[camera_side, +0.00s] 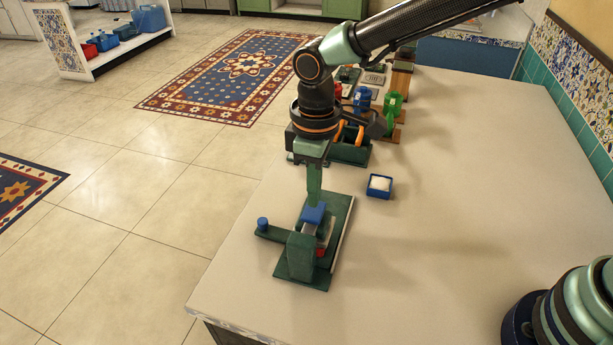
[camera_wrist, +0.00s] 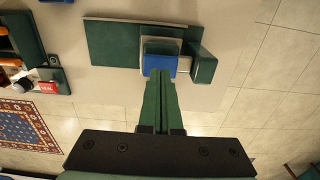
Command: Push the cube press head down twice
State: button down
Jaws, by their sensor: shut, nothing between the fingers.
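The cube press is a dark green device on a flat green base (camera_side: 290,277) near the table's left edge in the side view. Its press head (camera_side: 313,213) is a blue block near the top of the device. In the wrist view the blue head (camera_wrist: 160,62) sits beyond my fingertips, partly covered by them. My gripper (camera_side: 314,200) points straight down with its green fingers shut and empty. The fingertips are at or just above the blue head; I cannot tell whether they touch. In the wrist view the shut fingers (camera_wrist: 158,85) reach to the head's near edge.
A small blue box with white contents (camera_side: 379,186) stands right of the press. A blue knob (camera_side: 262,223) is on the press's left arm. Several devices, including a bright green one (camera_side: 392,103), stand behind my gripper.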

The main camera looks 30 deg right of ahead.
aim_at(314, 210)
jog(key=shift+f, duration=0.1)
jog(key=shift+f, duration=1.45)
jog(key=shift+r, duration=1.55)
jog(key=shift+r, duration=2)
jog(key=shift+r, duration=0.1)
